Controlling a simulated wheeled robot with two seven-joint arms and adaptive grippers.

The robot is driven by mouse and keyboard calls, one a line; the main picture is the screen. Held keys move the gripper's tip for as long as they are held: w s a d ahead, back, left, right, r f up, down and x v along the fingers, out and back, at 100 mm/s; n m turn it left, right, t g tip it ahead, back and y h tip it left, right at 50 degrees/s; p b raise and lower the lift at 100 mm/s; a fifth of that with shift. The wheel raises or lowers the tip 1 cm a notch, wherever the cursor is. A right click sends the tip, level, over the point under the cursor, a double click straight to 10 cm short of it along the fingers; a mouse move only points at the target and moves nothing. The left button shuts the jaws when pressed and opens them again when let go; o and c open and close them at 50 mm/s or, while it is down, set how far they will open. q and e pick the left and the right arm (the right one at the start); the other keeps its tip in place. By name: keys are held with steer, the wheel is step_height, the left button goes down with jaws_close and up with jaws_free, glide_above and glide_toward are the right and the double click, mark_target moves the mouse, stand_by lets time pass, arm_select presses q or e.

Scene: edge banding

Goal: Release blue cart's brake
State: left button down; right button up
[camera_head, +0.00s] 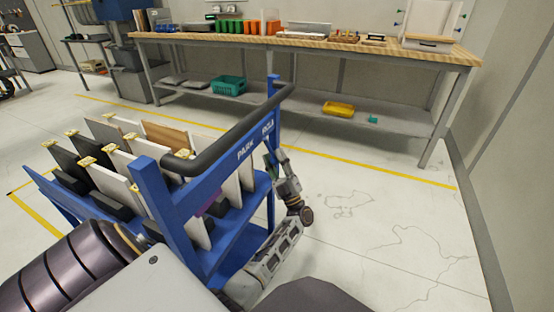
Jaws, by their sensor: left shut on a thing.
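The blue cart (148,181) stands in front of me, loaded with upright panels. Its black handle (236,128) runs along the near right side, above a blue bar marked PARK and ROLL (255,145). My left gripper (271,165) is just below the ROLL end of that bar, close to the cart's right post. It is small in view and partly covered by the cart, and it is shut on a part there, which looks like the brake lever. The lever's shape and position are hard to make out. My right gripper is not in view.
A workbench (310,45) with bins and tools stands along the back wall. Yellow floor lines (370,168) run between bench and cart. The floor right of the cart is clear.

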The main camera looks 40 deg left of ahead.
arm_select(q)
steer(key=shift+f, duration=0.1)
steer(key=c, duration=1)
jaws_free()
steer(key=shift+c, duration=0.2)
steer(key=v, duration=0.7)
steer(key=shift+d, duration=0.15)
steer(key=shift+f+t, duration=0.15)
steer(key=shift+t, duration=0.15)
